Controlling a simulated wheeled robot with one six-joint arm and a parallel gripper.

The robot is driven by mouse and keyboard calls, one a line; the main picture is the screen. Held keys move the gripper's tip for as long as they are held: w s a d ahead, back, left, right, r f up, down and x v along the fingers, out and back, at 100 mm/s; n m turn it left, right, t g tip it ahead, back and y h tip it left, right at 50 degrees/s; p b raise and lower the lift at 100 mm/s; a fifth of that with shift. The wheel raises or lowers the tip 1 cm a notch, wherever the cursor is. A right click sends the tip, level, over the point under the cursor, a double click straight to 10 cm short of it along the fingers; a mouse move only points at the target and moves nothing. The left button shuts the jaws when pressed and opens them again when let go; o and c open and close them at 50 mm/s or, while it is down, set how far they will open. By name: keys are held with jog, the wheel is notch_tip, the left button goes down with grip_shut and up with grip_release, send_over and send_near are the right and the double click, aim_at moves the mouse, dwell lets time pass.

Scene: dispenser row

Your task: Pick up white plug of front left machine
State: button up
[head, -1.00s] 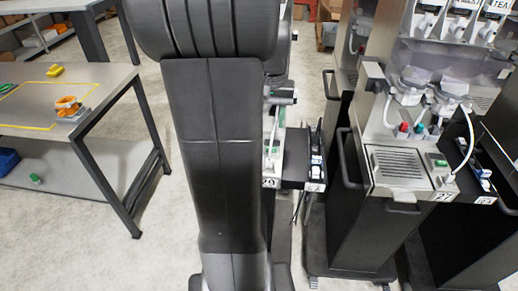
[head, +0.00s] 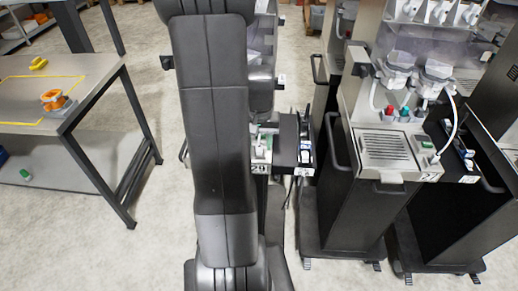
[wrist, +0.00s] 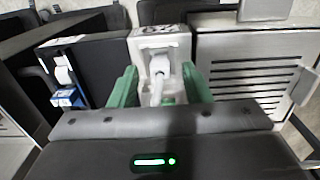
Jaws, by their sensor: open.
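The white plug (wrist: 160,52) sits in a pale socket block by an upside-down number label on the machine in front of my gripper, with a white cable running from it towards me. My gripper (wrist: 160,78) is open, its two green fingers to the left and right of the plug and cable. The plug is at or just beyond the fingertips, with gaps on both sides. In the head view, this seems to be the machine marked 29 (head: 260,168), largely hidden behind my arm; my gripper is hidden there.
A dark panel with a blue and white connector (wrist: 66,88) lies left of the plug; a slatted metal tray (wrist: 250,75) lies right. In the head view, machine 27 (head: 385,150) stands to the right. A work table (head: 85,90) stands at the left, with open floor between.

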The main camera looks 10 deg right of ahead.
aim_at(259, 146)
jog(key=shift+f, duration=0.15)
jog(key=shift+c, duration=0.2)
grip_shut()
notch_tip(259, 146, up, 10)
jog(key=shift+b, duration=0.4)
jog(key=shift+r+p, duration=1)
jog(key=shift+r, duration=0.15)
dwell(0.8)
notch_tip(259, 146, up, 3)
jog(key=shift+f+p, duration=0.1)
jog(key=shift+p, duration=1)
